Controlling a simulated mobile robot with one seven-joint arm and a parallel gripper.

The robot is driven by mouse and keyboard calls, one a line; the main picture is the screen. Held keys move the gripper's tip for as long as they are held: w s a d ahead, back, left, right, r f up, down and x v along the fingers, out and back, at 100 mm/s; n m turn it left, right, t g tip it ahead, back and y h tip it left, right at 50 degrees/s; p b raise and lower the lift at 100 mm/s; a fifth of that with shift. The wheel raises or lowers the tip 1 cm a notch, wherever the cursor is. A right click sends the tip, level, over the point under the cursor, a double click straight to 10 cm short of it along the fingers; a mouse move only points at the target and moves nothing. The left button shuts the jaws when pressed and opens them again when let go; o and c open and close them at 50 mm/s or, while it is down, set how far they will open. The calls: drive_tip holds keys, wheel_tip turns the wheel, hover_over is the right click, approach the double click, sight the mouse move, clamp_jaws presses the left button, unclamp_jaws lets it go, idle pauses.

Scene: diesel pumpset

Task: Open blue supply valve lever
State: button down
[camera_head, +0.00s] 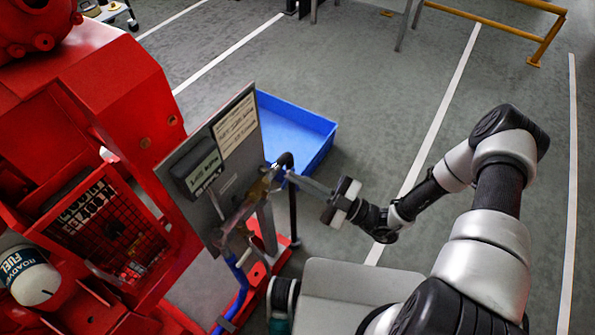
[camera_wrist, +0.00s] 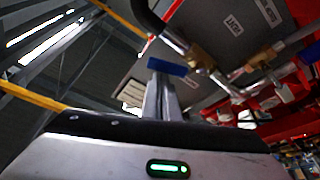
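A blue lever-like piece (camera_wrist: 167,67) shows at the tips of my gripper in the wrist view, among brass valve fittings and pipes. I take it for the supply valve lever. My gripper (camera_wrist: 165,92) has its two fingers close together, and they look shut. I cannot tell whether the tips touch the blue piece. In the head view my gripper (camera_head: 290,178) points left at the pipework beside the grey panel (camera_head: 192,142). The brass valve fitting (camera_head: 258,190) is just left of the fingertips. The blue lever is not clear in the head view.
A red machine (camera_head: 95,95) fills the left side. A blue tray (camera_head: 318,150) lies on the floor behind the panel. A blue hose (camera_head: 238,285) runs down below the fittings. A dark pipe stands close to my fingers.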

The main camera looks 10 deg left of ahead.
drive_tip(key=shift+w+d+f+b, duration=0.1)
drive_tip(key=shift+w+f+b, duration=0.05)
drive_tip(key=shift+f+b, duration=0.35)
drive_tip(key=shift+w+d+f+b, duration=0.15)
drive_tip(key=shift+f+b, duration=0.15)
drive_tip(key=shift+f, duration=0.3)
drive_tip(key=shift+w+f, duration=0.1)
drive_tip(key=shift+f, duration=0.15)
drive_tip(key=shift+r, duration=0.1)
